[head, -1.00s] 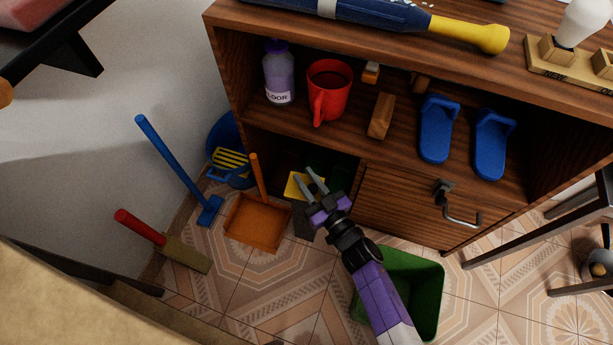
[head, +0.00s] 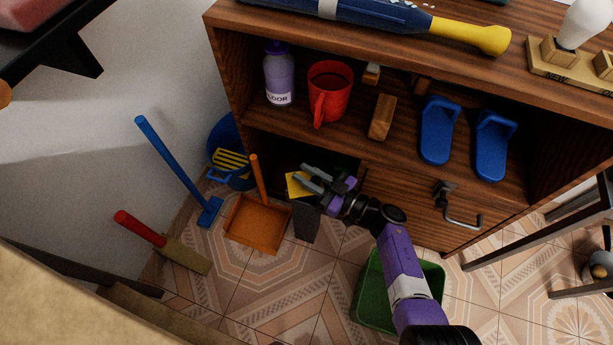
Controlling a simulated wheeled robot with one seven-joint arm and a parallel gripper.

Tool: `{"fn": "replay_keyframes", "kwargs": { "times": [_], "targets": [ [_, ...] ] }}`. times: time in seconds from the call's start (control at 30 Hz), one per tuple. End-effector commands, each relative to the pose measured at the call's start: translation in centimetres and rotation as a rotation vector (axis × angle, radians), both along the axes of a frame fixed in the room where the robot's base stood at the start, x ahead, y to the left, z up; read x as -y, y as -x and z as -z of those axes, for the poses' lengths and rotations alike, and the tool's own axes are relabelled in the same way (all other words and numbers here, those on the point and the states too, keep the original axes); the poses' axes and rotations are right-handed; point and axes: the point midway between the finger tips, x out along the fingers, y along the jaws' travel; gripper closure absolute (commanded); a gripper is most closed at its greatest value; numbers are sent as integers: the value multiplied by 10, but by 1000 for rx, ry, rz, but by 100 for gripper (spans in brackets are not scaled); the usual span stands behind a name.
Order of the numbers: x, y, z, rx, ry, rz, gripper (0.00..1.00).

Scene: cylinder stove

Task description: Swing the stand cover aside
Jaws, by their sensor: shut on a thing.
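A dark grey upright stand (head: 306,222) is on the floor at the mouth of the cabinet's open lower left compartment. A small yellow piece (head: 294,187) shows at its top and looks like its cover; my gripper hides part of it. My gripper (head: 301,174) reaches in from the right, with its fingers pointing left at the yellow piece and shut on it. The exact contact is too small to see.
An orange dustpan (head: 256,226) stands close left of the stand. A green bin (head: 437,290) is below my arm. The wooden drawer front (head: 400,205) with a metal handle (head: 460,210) is to the right.

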Motion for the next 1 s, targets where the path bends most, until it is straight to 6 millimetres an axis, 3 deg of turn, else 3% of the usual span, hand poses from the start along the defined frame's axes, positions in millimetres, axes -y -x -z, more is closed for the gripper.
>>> {"fn": "replay_keyframes", "kwargs": {
  "times": [0.5, 0.53, 0.63, 1.0],
  "targets": [
    [0, -2, -1, 2, 0, -19, 100],
    [0, -2, -1, 2, 0, -19, 74],
    [0, -2, -1, 2, 0, -19, 55],
    [3, 1, -1, 0, 0, -19, 55]
  ]
}}
